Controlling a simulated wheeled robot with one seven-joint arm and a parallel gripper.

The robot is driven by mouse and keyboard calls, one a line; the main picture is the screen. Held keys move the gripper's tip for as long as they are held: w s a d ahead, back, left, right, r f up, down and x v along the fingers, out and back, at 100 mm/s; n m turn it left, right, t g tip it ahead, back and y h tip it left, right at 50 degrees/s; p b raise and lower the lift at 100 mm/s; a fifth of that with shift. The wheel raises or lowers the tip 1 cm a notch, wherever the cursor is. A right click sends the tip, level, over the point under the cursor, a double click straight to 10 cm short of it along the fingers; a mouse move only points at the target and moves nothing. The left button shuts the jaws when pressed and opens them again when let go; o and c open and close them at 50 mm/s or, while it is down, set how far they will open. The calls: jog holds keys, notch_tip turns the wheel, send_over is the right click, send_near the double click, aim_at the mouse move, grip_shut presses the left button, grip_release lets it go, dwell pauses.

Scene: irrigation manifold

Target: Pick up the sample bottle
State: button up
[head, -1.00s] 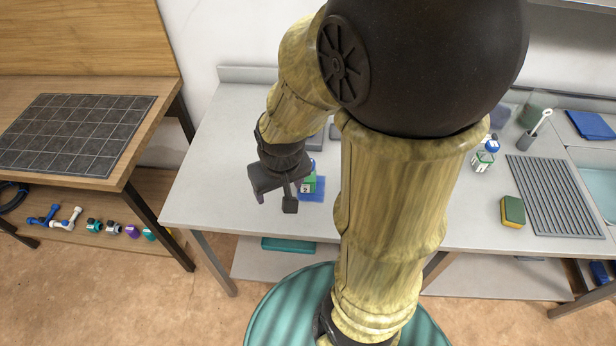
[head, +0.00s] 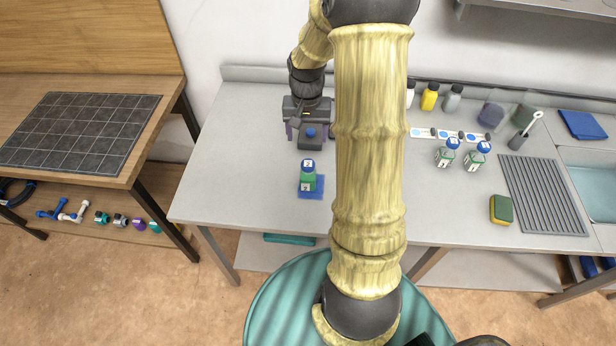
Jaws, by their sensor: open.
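Whether anything is between the fingers is hard to tell.
A dark grey box (head: 311,142) with a blue round top is close to my gripper. Yellow (head: 430,97) and grey (head: 452,98) bottles stand along the back. A sponge (head: 501,209) and ribbed drying mat (head: 541,193) lie right. The bench's left part is clear.

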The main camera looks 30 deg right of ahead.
aim_at(307, 163)
notch_tip(307, 163, down, 12)
jog(key=p, duration=0.2)
jog(key=shift+w+p, duration=0.1)
jog(key=shift+p, duration=0.25)
jog(key=shift+f, duration=0.1)
jog(key=shift+f+p, duration=0.45)
jog(key=shift+s+f+p, duration=0.15)
jog(key=shift+f+p, duration=0.25)
jog(key=shift+f, duration=0.65)
jog(key=shift+s+f+p, duration=0.1)
jog(key=shift+f+p, duration=0.25)
jog(key=shift+f, duration=0.7)
jog(key=c, duration=1.1)
jog(key=shift+d+r, duration=0.1)
jog(key=shift+c, duration=0.2)
